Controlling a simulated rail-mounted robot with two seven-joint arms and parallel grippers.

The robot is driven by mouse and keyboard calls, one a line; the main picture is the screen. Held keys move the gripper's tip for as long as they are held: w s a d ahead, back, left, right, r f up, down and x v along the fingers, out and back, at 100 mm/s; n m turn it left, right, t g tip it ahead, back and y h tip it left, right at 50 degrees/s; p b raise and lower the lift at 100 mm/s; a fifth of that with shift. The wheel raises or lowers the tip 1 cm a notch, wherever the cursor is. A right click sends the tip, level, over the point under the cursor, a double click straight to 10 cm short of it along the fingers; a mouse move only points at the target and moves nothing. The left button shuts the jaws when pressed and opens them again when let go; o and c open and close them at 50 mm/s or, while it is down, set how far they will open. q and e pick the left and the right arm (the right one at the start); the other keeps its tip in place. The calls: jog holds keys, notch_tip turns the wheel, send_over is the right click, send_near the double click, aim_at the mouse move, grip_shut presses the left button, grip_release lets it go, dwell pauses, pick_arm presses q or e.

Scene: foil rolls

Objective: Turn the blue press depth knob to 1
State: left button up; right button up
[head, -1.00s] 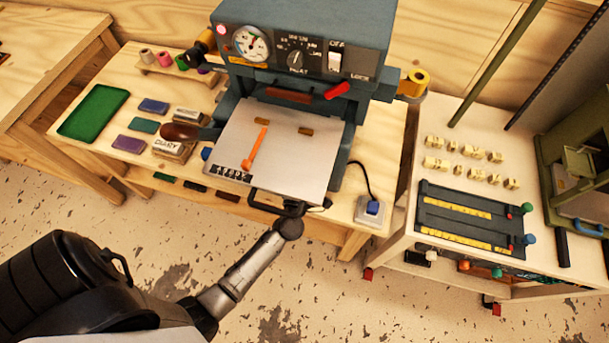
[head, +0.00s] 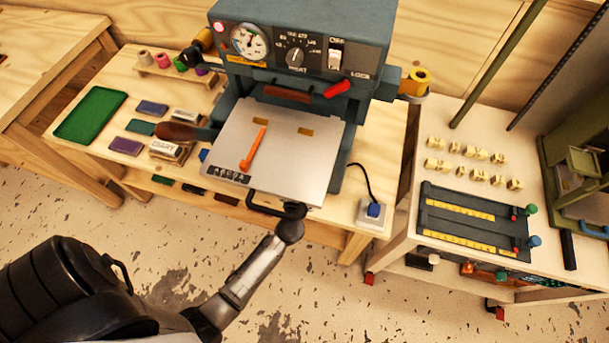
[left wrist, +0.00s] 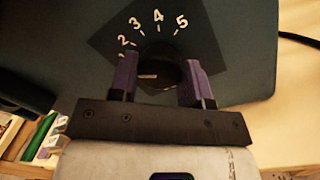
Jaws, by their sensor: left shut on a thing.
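The blue-grey press (head: 300,90) stands on the wooden table, its flat metal plate (head: 300,155) toward me. In the left wrist view, the dark depth knob (left wrist: 158,74) sits on a dark dial plate (left wrist: 195,45) with 2, 3, 4 and 5 readable. The area of 1 is mostly hidden by the left finger. A pale line on the knob points left, toward that finger. My left gripper (left wrist: 158,85) has its two purple-sided fingers on either side of the knob, shut on it. In the head view my left gripper (head: 278,208) is at the plate's front edge, hiding the knob.
An orange-handled tool (head: 253,148) lies on the plate. A wooden-tipped lever (head: 178,131) sticks out left of the press. A green tray (head: 92,114) and coloured blocks are on the table's left. A blue-topped switch box (head: 373,212) sits right of the press; a white cart (head: 405,215) is further right.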

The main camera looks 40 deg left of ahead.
pick_arm(q)
jog(key=o, duration=0.9)
jog(key=shift+o, duration=0.2)
jog(key=shift+s, duration=0.1)
jog(key=b+v, duration=0.1)
jog(key=v, duration=1.2)
jog(key=shift+s+d, duration=0.2)
jog(key=shift+s, duration=0.1)
